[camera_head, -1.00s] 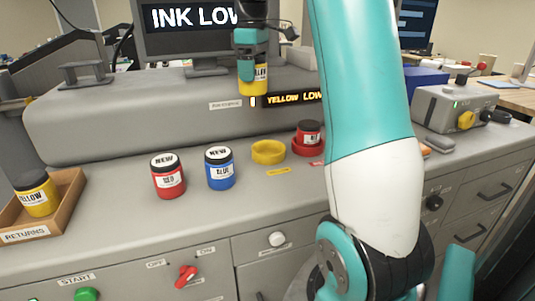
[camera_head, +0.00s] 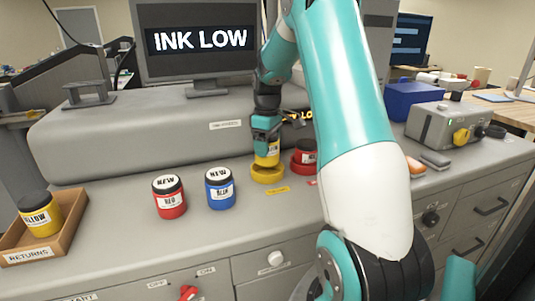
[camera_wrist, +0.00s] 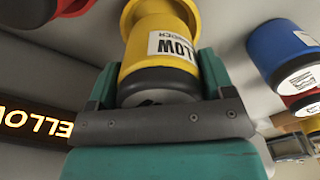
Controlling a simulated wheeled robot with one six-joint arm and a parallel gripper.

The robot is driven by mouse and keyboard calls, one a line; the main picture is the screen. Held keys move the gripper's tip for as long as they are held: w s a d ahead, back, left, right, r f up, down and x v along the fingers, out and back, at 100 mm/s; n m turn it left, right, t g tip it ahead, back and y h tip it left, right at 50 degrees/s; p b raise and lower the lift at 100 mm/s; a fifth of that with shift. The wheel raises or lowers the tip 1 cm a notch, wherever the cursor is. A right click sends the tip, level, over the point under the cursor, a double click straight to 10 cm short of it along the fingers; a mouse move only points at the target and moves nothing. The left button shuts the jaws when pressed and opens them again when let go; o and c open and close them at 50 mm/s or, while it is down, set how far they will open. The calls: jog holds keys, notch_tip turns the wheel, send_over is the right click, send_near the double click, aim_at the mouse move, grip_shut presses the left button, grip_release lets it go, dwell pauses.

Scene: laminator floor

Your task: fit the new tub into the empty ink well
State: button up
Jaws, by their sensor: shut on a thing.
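My gripper (camera_head: 267,138) is shut on a yellow tub (camera_head: 268,157) and holds it upright at the yellow ring-shaped ink well (camera_head: 267,177). In the wrist view the tub (camera_wrist: 158,30) sits between the teal fingers (camera_wrist: 158,78), its dark lid towards the palm and its label partly readable. The yellow well's rim (camera_wrist: 128,14) shows just beyond the tub's bottom end. The tub's base meets the well's opening; I cannot tell how deep it sits.
A red tub stands in a red well (camera_head: 299,169) just right of the yellow well. New red (camera_head: 170,203) and blue (camera_head: 220,194) tubs stand to its left on the grey counter. A monitor (camera_head: 200,40) reads INK LOW. A grey housing (camera_head: 120,135) rises behind.

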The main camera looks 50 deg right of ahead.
jog(key=shift+f+p, duration=0.45)
jog(key=shift+f, duration=1.6)
jog(key=shift+f, duration=0.35)
jog(key=o, duration=1.1)
jog(key=shift+r, duration=0.15)
